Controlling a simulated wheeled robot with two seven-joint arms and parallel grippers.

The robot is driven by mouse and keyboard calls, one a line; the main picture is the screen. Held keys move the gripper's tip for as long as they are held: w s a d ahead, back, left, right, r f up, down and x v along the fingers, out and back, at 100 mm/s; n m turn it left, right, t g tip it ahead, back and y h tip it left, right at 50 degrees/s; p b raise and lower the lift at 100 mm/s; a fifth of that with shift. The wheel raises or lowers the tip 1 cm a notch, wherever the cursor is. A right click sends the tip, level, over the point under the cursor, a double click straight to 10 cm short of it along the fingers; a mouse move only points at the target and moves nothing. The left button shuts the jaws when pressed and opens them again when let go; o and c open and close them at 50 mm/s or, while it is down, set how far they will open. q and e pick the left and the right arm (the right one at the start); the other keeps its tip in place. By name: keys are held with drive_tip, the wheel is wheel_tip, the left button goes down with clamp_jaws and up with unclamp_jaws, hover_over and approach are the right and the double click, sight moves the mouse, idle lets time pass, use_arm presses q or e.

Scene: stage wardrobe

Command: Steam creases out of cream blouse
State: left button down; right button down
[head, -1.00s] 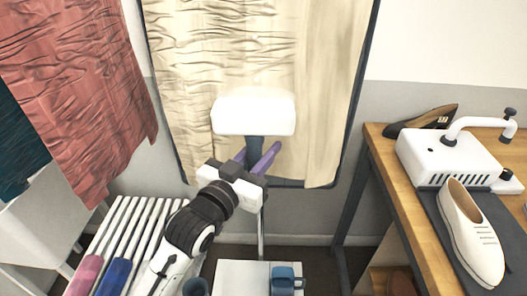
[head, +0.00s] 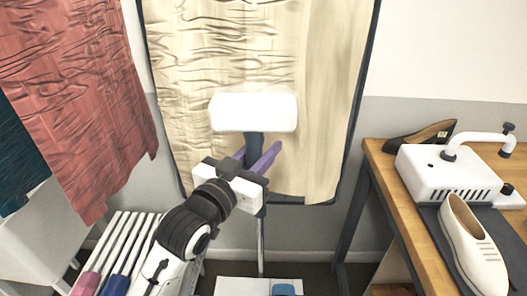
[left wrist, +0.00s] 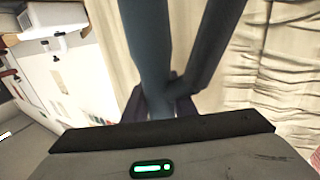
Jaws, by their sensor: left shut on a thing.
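The cream blouse (head: 225,60) hangs on a dark frame in the head view. Its left and middle parts show many creases; the strip on the right looks smooth. My left gripper (head: 247,165) is shut on the dark handle of the steamer (head: 253,112). The steamer's wide white head is in front of the lower middle of the blouse and hides part of it. I cannot tell whether it touches the cloth. In the left wrist view the dark steamer handle (left wrist: 150,60) rises from between the fingers, with the creased blouse (left wrist: 280,60) behind. My right gripper is out of view.
A creased red garment (head: 75,100) and a teal one (head: 20,160) hang at left. A slatted rack (head: 125,245) stands below. At right, a wooden table (head: 400,190) holds a white machine (head: 445,170) and shoes.

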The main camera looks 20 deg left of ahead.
use_arm(q)
drive_tip(key=shift+r, duration=2.5)
drive_tip(key=shift+r, duration=0.1)
drive_tip(key=shift+r, duration=2.35)
drive_tip(key=shift+r, duration=2.4)
drive_tip(key=shift+r, duration=0.1)
drive_tip(key=shift+r, duration=2.3)
drive_tip(key=shift+r, duration=0.1)
drive_tip(key=shift+r, duration=2.3)
